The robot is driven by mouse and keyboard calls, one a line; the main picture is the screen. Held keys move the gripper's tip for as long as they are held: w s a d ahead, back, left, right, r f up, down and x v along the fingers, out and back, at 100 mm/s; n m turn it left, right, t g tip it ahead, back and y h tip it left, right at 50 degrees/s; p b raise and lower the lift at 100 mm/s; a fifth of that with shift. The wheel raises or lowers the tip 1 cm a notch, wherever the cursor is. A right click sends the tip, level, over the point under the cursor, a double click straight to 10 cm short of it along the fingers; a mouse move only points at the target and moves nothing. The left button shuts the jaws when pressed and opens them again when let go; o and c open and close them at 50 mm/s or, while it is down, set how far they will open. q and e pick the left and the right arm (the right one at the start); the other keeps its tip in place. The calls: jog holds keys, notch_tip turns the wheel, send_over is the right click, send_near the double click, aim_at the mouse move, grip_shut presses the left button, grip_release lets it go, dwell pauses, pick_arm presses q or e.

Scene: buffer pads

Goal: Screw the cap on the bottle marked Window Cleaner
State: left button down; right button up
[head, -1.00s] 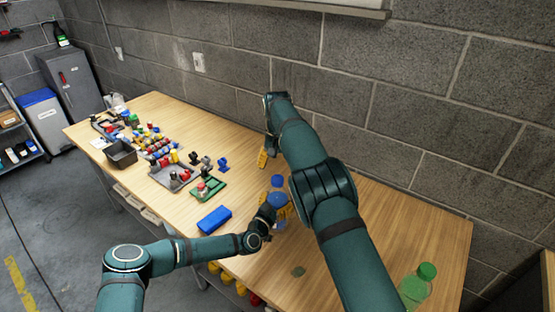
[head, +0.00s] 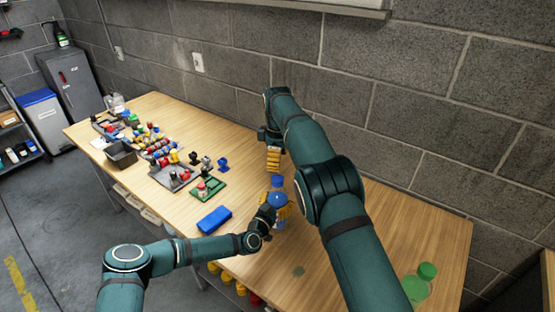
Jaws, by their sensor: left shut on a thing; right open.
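A blue bottle (head: 280,224) stands near the front middle of the table, partly hidden by my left gripper. A blue cap (head: 277,181) shows at its top; I cannot tell whether it is screwed down. My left gripper (head: 276,209) is shut on the bottle with its yellow fingers around the body. My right gripper (head: 273,160) is open, its yellow fingers just above and behind the cap in the picture, with nothing seen between them. No label can be read.
A blue block (head: 214,220) lies left of the blue bottle. Trays with small coloured parts (head: 170,176) fill the table's left. A block wall (head: 430,110) rises behind.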

aim_at(277, 178)
jog(key=shift+f, duration=4.05)
grip_shut()
